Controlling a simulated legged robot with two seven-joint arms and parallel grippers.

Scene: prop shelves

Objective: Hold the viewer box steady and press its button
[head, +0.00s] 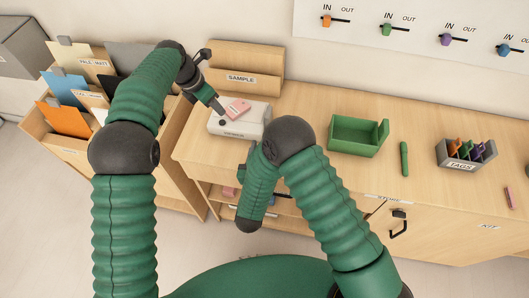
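The viewer box (251,128), white with a small label on its front, sits near the left end of the wooden counter. A pink piece with a pale patch (237,108) lies on its top. A small dark spot shows on the top near the front; I cannot tell whether it is the button. My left gripper (217,106) reaches down to the box's left rear side, beside the pink piece; contact and finger opening are unclear. My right gripper (244,156) is mostly hidden by my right arm, near the front of the box; its fingers cannot be made out.
A wooden SAMPLE holder (240,87) stands behind the box. A green open tray (352,148), a green stick (404,158) and a grey TAGS holder (466,163) stand to the right. Card bins (65,147) are at left. The counter's front edge runs below the box.

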